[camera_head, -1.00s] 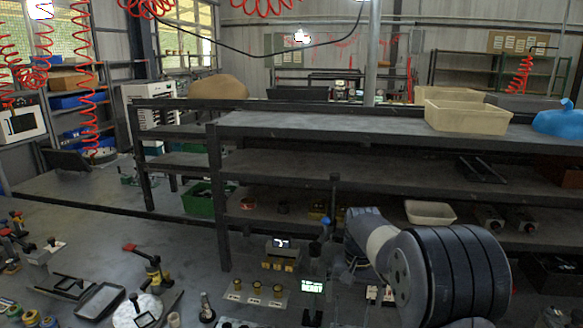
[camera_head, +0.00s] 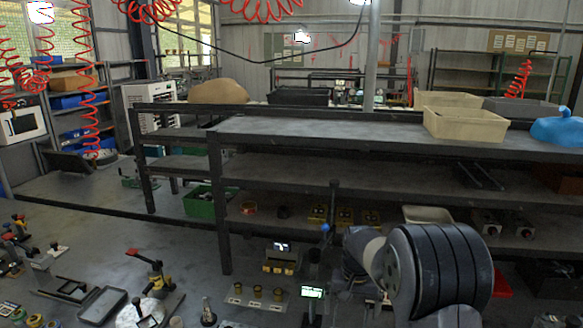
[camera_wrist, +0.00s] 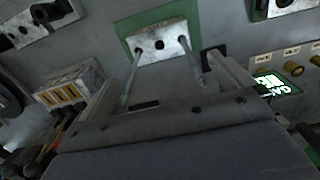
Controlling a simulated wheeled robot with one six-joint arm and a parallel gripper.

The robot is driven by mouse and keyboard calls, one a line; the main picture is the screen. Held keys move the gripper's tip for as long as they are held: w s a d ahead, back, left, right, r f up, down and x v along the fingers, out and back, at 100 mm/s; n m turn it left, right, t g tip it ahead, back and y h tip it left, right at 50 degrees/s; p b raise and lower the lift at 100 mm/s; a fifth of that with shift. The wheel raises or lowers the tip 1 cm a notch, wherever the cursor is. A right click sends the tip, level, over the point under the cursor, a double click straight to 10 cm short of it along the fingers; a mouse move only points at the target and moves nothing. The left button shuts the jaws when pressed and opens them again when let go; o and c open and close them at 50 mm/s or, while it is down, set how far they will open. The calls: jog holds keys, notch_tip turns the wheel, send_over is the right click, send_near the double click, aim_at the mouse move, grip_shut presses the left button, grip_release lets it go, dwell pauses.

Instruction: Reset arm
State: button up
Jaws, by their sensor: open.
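My gripper (camera_wrist: 168,88) shows in the wrist view with its two pale fingers wide apart and nothing between them. Beyond the fingers is a metal valve block (camera_wrist: 160,44) with two rods, set on a green plate (camera_wrist: 133,24). I cannot tell how far it is from the fingertips.
A dark shelf rack (camera_head: 300,128) stands ahead, with beige bins (camera_head: 465,124) on top. Below it are a lit display (camera_head: 312,292), a yellow-knobbed fixture (camera_head: 281,262) and a plate with brass knobs (camera_head: 256,294). A red-handled clamp (camera_head: 155,270) stands at the left.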

jog(key=shift+r+p, duration=0.65)
jog(key=shift+r, duration=1)
